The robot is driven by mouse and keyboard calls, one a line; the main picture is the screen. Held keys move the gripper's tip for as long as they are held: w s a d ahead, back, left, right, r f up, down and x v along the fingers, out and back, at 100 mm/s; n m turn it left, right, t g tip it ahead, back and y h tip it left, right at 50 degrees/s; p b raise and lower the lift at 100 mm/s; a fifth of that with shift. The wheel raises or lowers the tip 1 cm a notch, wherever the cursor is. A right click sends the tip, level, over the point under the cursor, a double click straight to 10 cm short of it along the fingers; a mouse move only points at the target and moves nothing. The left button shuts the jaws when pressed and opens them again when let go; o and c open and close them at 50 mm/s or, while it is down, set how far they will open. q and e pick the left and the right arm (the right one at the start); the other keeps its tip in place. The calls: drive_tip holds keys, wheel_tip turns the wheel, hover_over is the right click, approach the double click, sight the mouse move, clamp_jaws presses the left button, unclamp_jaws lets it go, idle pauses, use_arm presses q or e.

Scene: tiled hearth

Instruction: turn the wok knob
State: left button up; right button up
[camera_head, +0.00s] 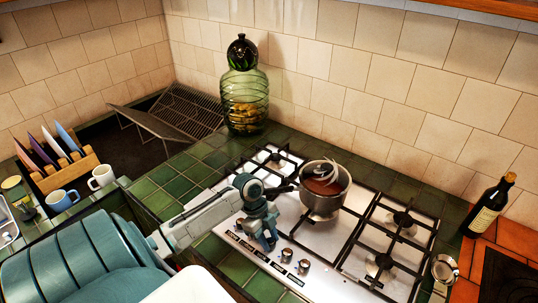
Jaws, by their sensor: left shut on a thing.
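The steel stove (335,241) is set into the green tiled counter, with a row of knobs along its front edge. Two of the knobs (287,255) and (303,267) show to the right of my left gripper (266,241). My left gripper reaches down onto the front strip, left of these two. It is shut on a knob there, which its fingers and wrist mostly hide. How far this knob is turned cannot be seen. My right gripper is not in view.
A steel pot (323,200) with reddish contents stands on a burner just behind my left gripper. A green glass jar (245,100) stands at the back. A dark bottle (488,208) is at the right. Cups (101,177) and a plate rack (70,175) stand at the left.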

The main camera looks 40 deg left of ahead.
use_arm(q)
drive_tip(key=o, duration=1)
drive_tip(key=shift+r, duration=0.1)
drive_tip(key=shift+a+r, duration=0.2)
drive_tip(key=shift+r, duration=0.05)
drive_tip(key=b+v, duration=0.2)
drive_tip(key=v, duration=0.6)
drive_tip(key=shift+a+r, duration=0.15)
drive_tip(key=shift+r, duration=0.15)
drive_tip(key=shift+a+r, duration=0.15)
drive_tip(key=shift+r, duration=0.5)
drive_tip(key=shift+s, duration=0.1)
